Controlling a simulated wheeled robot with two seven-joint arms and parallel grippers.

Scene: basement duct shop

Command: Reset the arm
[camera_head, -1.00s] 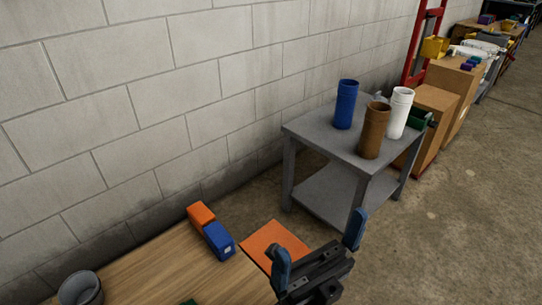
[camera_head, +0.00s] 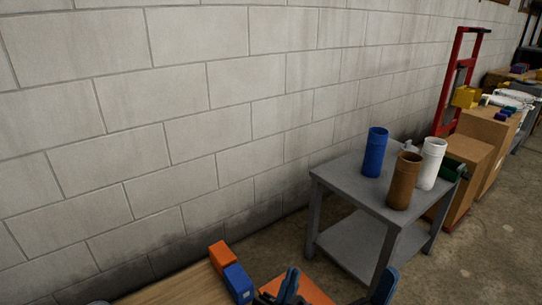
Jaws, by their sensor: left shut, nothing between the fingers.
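An orange block (camera_head: 222,254) and a blue block (camera_head: 238,281) sit on the wooden table (camera_head: 180,292). A grey side table (camera_head: 345,182) bears blue (camera_head: 375,152), brown (camera_head: 403,181) and white (camera_head: 431,164) cylinders. A block wall (camera_head: 180,120) stands behind; cardboard boxes (camera_head: 470,160) stand at right.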

